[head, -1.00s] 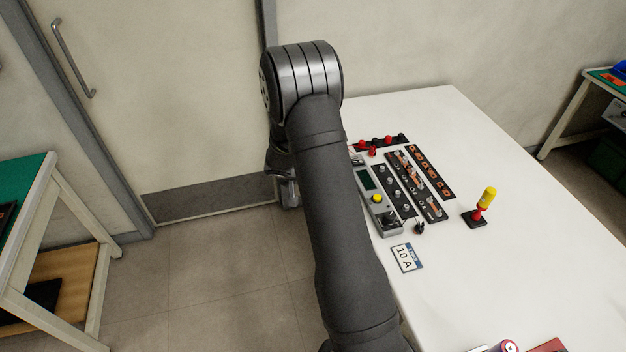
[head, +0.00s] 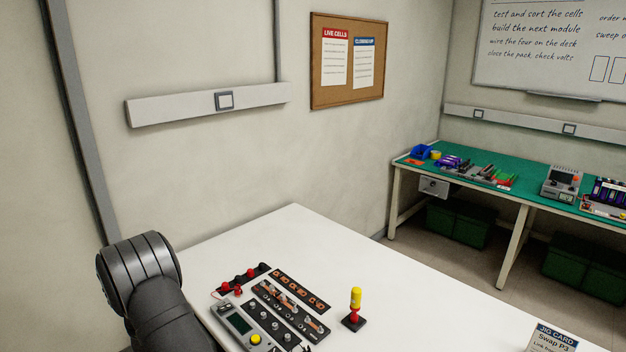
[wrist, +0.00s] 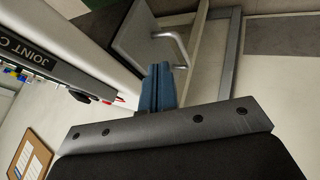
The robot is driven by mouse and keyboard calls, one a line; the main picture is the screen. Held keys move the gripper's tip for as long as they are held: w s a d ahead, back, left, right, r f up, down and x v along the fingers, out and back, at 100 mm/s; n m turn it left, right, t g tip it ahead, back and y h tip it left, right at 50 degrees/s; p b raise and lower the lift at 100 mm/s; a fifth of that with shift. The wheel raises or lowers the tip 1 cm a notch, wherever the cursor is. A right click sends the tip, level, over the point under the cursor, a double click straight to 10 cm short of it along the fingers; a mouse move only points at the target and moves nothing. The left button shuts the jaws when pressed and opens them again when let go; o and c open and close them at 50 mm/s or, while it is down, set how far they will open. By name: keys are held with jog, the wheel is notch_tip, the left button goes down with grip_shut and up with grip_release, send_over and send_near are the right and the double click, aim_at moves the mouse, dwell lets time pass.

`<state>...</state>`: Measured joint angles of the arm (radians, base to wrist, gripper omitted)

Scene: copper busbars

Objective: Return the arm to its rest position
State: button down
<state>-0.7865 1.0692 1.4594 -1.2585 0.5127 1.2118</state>
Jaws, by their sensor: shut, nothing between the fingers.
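My gripper (wrist: 157,88) shows in the wrist view as two blue fingers side by side beyond a grey metal plate. They are shut and empty. In the head view my arm (head: 150,280) rises at the lower left, its rounded grey joint beside the table's left edge; the gripper itself is not visible there. On the white table (head: 400,300) are a tester with a screen and yellow button (head: 238,324), a black strip with copper pieces (head: 290,308), another copper-bearing strip (head: 300,290), and red and black knobs (head: 240,280).
A yellow-and-red handled tool (head: 355,305) stands on the table, right of the strips. A jig card (head: 552,338) is at the lower right. A green-topped bench (head: 470,170) stands behind. The wrist view shows a door handle (wrist: 175,45) beyond the fingers and a lettered panel (wrist: 40,58).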

jog(key=shift+w+d+f, duration=0.35)
jog(key=shift+w+d, duration=0.1)
jog(key=shift+w, duration=0.25)
jog(key=shift+w+d+f, duration=0.4)
jog(key=shift+w+d, duration=0.1)
jog(key=shift+w, duration=0.25)
jog(key=shift+w+d+f, duration=0.35)
jog(key=shift+w+d, duration=0.1)
jog(key=shift+w, duration=0.25)
jog(key=shift+s+a, duration=0.1)
jog(key=s+a+r, duration=0.3)
jog(key=s+r, duration=0.4)
jog(key=shift+s, duration=0.3)
